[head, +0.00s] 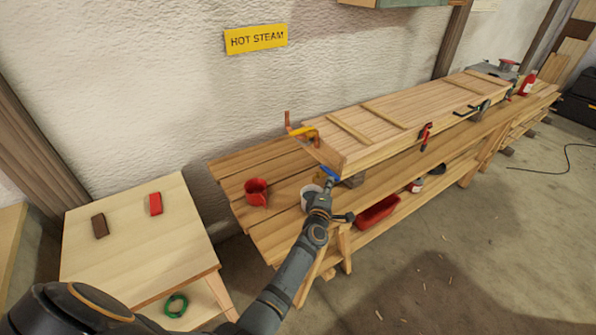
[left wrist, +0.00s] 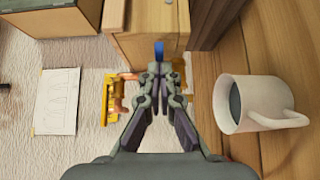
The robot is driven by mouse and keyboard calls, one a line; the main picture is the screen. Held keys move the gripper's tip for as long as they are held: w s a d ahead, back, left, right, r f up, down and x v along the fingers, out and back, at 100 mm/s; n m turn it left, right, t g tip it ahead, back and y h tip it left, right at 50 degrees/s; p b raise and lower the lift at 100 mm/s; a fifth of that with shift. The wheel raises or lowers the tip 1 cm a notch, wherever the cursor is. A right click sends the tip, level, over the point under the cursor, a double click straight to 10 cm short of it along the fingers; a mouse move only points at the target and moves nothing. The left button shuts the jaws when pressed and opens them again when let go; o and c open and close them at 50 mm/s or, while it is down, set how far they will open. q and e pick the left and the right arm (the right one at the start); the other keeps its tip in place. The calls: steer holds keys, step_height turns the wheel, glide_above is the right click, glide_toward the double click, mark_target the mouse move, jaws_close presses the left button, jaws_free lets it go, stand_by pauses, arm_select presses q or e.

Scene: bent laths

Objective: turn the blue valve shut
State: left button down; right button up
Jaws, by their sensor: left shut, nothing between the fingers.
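The blue valve's handle (head: 331,172) shows as a small blue bar at the near end of the long wooden box, just past my left gripper's tips. In the left wrist view the blue handle (left wrist: 159,50) stands right beyond the fingertips, and its lower part is hidden by them. My left gripper (head: 328,184) is shut with nothing between its fingers; it also shows in the left wrist view (left wrist: 160,70). I cannot tell whether the tips touch the handle. A yellow valve handle (head: 303,131) sits on a copper pipe at the box's back corner. My right gripper is out of view.
A white mug (left wrist: 238,105) stands close beside my left gripper. A red cup (head: 256,192) is on the bench (head: 225,170). The long wooden box (head: 400,115) has clamps on its front side. A small table (head: 130,240) at left holds red and brown blocks.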

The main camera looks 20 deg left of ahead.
arm_select(q)
steer(key=shift+w+d+r, duration=0.15)
steer(key=shift+d+r, duration=0.05)
steer(key=shift+r, duration=0.1)
steer(key=s, duration=0.7)
steer(key=shift+s+d+f, duration=0.3)
steer(key=shift+s, duration=0.05)
